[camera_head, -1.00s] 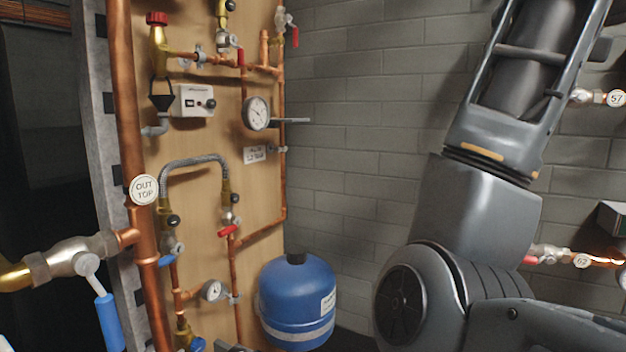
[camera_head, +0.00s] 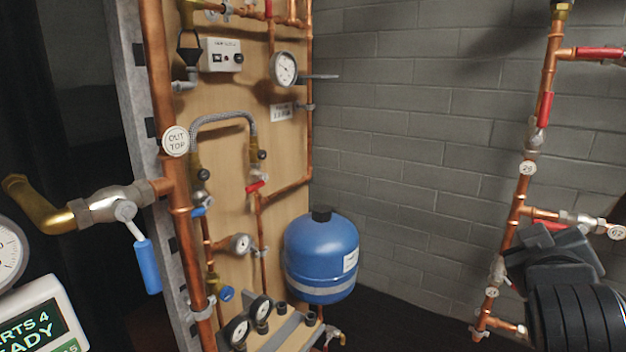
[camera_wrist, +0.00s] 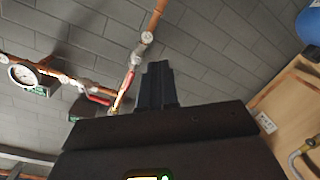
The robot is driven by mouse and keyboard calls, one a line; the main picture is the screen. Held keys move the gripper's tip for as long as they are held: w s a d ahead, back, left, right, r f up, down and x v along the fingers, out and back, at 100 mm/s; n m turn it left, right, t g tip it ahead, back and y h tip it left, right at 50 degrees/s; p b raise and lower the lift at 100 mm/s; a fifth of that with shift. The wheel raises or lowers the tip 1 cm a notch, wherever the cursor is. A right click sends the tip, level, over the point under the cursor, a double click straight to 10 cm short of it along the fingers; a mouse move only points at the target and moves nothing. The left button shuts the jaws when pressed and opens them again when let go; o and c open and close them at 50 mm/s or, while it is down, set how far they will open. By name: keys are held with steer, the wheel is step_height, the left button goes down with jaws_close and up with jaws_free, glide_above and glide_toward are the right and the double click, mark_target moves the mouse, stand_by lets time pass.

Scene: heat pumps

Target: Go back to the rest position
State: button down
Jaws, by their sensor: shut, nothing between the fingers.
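My gripper (camera_wrist: 157,70) shows in the wrist view as a pair of dark fingers, pressed together and empty, pointing up in the picture. The fingers stand in front of the grey block wall and appear apart from the copper pipe to their left. In the head view, a dark part of my arm (camera_head: 565,255) shows at the lower right, in front of the pipes on the wall. I cannot make out the fingertips there. No task object is in my grip.
A wooden panel (camera_head: 230,135) with copper pipes and gauges stands at the left. A blue tank (camera_head: 320,255) hangs low beside it. Pipes with red-handled valves (camera_head: 546,110) run up the wall at the right. The wall (camera_head: 420,150) between them is bare.

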steer(key=s+a+f+n+t+y, duration=0.1)
steer(key=s+a+f+y, duration=0.25)
steer(key=s+f, duration=0.55)
steer(key=s+a+f+n+y, duration=0.2)
steer(key=s+a+f+y, duration=0.15)
steer(key=s+f, duration=0.6)
steer(key=s+a+r+m, duration=0.1)
steer(key=s+a+m, duration=0.1)
steer(key=s, duration=1)
steer(key=s+a+r+m+y, duration=0.1)
steer(key=s+a, duration=0.3)
steer(key=s, duration=0.8)
steer(key=shift+s+r+m+g+y, duration=0.15)
steer(key=shift+s+m+g+y, duration=0.15)
steer(key=shift+m, duration=0.4)
steer(key=c, duration=1.8)
jaws_free()
steer(key=shift+w, duration=0.1)
